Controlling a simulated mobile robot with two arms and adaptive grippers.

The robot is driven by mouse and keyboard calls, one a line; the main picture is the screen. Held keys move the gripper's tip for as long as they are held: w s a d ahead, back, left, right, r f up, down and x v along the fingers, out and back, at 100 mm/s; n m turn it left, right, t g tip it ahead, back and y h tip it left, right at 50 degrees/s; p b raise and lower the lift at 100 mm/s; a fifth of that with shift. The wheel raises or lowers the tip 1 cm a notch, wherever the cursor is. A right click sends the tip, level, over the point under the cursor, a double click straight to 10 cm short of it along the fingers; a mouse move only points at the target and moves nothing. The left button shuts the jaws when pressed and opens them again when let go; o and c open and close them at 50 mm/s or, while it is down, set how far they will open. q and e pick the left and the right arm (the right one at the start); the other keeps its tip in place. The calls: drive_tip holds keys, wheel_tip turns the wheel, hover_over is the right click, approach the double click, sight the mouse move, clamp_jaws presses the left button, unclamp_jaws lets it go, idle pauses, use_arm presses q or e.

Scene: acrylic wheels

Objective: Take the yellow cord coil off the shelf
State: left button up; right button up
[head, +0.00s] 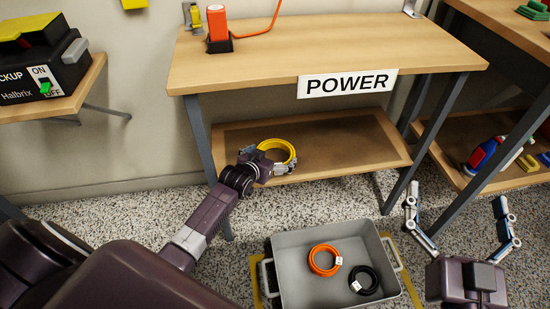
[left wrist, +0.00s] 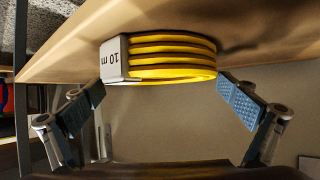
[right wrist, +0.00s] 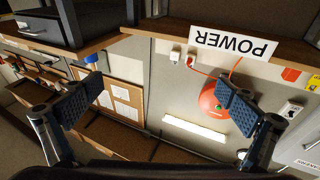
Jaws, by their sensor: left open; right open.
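The yellow cord coil (head: 282,146) lies on the lower shelf (head: 345,150) under the table with the POWER sign. In the left wrist view the coil (left wrist: 180,60) shows stacked yellow loops and a grey tag reading 10 m. My left gripper (head: 270,160) is at the shelf's front edge at the coil. Its open fingers (left wrist: 160,98) stand on either side of the coil, with gaps visible. The coil rests on the shelf surface. My right gripper (head: 458,215) is open and empty, off to the right of the grey bin; its open fingers also show in the right wrist view (right wrist: 165,95).
A grey bin (head: 285,240) on the floor holds an orange coil (head: 313,262) and a black coil (head: 375,278). The tabletop (head: 330,58) lies above the shelf, with an orange plug device (head: 217,24) on it. Table legs flank the shelf. The shelf's right part is clear.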

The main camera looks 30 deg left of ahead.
use_arm(q)
drive_tip(key=shift+w, duration=0.15)
drive_tip(key=c, duration=1.4)
drive_tip(key=shift+r, duration=0.1)
drive_tip(key=shift+c, duration=0.3)
use_arm(e)
drive_tip(key=shift+r, duration=0.5)
use_arm(q)
drive_tip(key=shift+r, duration=0.15)
use_arm(e)
drive_tip(key=shift+f, duration=0.1)
